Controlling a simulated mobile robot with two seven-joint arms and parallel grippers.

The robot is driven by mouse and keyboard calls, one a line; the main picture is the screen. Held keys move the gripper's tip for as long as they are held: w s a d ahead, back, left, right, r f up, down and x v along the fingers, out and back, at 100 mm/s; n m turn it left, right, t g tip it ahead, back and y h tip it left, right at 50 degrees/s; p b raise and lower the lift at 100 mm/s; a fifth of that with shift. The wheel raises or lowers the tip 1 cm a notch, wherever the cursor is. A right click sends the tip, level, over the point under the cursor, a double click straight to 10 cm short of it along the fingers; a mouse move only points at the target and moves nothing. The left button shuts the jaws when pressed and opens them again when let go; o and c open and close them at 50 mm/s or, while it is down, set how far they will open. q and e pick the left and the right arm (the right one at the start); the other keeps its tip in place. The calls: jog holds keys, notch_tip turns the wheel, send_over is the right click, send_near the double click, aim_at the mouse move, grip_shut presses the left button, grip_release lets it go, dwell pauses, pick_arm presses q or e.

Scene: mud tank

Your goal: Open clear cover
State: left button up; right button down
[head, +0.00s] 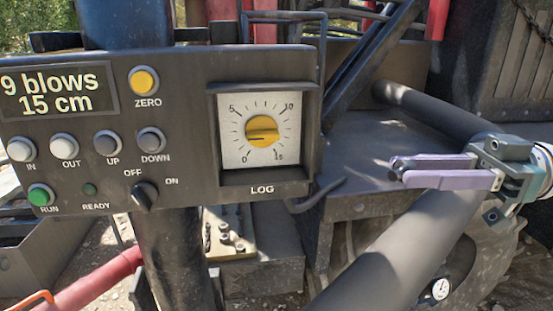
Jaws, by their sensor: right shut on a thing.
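The LOG dial (262,131) has a yellow knob on a white scale and sits in a dark raised frame (313,130) at the right of the control box. I cannot make out a clear sheet over it, so I cannot tell where the clear cover is. My right gripper (398,172) is well to the right of the box, its purple fingers pointing left and apart from the frame. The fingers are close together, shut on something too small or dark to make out. My left gripper is not in view.
The control box (200,65) carries a display (55,92), several buttons and an OFF/ON switch (145,196). A dark curved rod (318,197) juts out beside its lower right. Dark machine bars stand behind. A red bar (90,285) crosses at lower left.

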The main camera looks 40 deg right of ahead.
jog(key=shift+w+d+r, duration=0.2)
jog(key=shift+w+d, duration=0.25)
jog(key=shift+d, duration=0.05)
jog(key=c, duration=1)
grip_release()
jog(key=o, duration=0.4)
jog(key=shift+w+a, duration=0.1)
jog(key=shift+w, duration=0.1)
jog(key=shift+c, duration=0.2)
jog(key=shift+s, duration=0.1)
